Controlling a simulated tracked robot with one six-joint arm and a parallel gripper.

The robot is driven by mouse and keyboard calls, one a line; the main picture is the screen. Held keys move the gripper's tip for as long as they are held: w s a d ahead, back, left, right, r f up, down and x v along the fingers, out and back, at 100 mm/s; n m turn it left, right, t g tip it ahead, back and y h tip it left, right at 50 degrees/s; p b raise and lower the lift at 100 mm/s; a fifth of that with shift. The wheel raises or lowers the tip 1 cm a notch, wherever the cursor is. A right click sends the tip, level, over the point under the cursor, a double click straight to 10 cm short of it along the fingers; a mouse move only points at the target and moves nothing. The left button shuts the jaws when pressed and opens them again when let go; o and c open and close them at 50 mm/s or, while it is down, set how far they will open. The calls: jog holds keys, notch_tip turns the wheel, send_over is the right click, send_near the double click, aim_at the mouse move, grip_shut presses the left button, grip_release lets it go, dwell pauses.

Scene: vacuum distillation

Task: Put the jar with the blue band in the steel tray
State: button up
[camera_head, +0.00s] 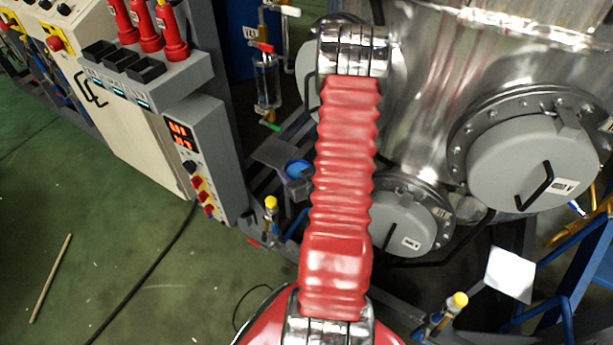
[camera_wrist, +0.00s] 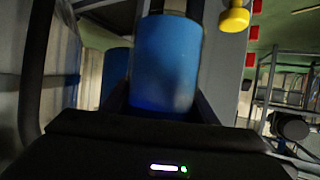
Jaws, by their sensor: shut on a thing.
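In the wrist view my gripper (camera_wrist: 164,108) is shut on a blue, rounded thing, which I take to be the blue band of the jar (camera_wrist: 166,65). The blue surface fills the space between the dark fingers. The jar's ends are cut off or hidden, so its lid and contents do not show. In the head view my red arm crosses the middle, and my gripper and the held jar are out of sight behind it or beyond it. I cannot make out the steel tray for certain in either view.
In the head view a control cabinet (camera_head: 205,150) stands left of my arm. A large steel vessel with a round grey hatch (camera_head: 534,165) stands to the right. Yellow-capped valves (camera_head: 455,302) and blue framing (camera_head: 565,290) are low right. Green floor (camera_head: 110,250) is mostly clear at left.

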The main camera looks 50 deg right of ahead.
jog(key=w+a+r+n+y, duration=0.1)
jog(key=w+a+r+y, duration=0.1)
jog(key=w+a+r, duration=0.4)
jog(key=w+a+r+n+t+y, duration=0.1)
jog(key=w+a+r, duration=0.6)
jog(key=a, duration=0.8)
jog(key=w+a+r+n+y, duration=0.2)
jog(key=w+a+r+n, duration=0.1)
jog(key=w+a+r, duration=0.4)
jog(key=w+a, duration=0.2)
jog(key=a, duration=0.1)
jog(key=shift+a+r+y, duration=0.2)
jog(key=shift+r+y, duration=0.05)
jog(key=shift+y, duration=0.05)
jog(key=shift+a, duration=0.1)
